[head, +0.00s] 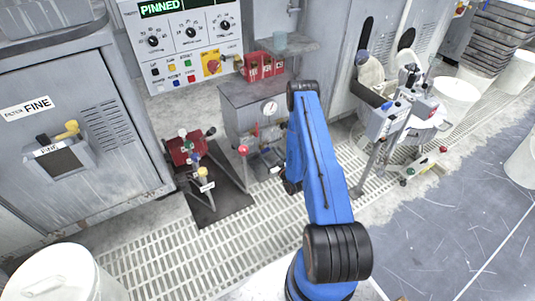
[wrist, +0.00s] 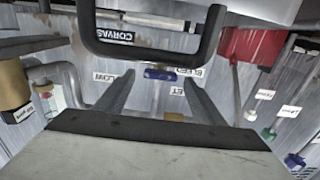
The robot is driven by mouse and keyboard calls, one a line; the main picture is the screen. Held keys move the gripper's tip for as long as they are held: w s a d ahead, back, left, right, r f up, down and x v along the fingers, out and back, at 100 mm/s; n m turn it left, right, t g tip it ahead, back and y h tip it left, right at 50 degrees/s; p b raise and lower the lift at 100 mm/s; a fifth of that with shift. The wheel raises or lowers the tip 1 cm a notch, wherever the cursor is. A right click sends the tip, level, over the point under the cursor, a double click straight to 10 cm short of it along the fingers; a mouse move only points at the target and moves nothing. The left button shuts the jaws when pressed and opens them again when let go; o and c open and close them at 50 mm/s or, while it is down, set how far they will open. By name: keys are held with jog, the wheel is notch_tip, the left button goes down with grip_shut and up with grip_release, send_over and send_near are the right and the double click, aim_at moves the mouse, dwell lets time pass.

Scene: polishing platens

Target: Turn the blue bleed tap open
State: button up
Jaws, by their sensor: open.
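A blue tap handle (wrist: 160,73) shows in the wrist view, beside a white label reading BLEED (wrist: 191,71). It lies ahead of my gripper (wrist: 158,80), between the lines of the two fingers. The fingers are apart with nothing held between them. I cannot tell how far the tips are from the tap, or whether it stands open or closed. In the head view my blue arm covers this area, and I cannot make out the tap or the fingertips.
A thick dark U-shaped bar (wrist: 150,60) crosses the wrist view close to the tap. A second blue tap (wrist: 295,161) and a green one (wrist: 268,133) sit at lower right.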

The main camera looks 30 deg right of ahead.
jog(key=shift+w, duration=0.8)
jog(key=c, duration=1)
jog(key=shift+c, duration=0.2)
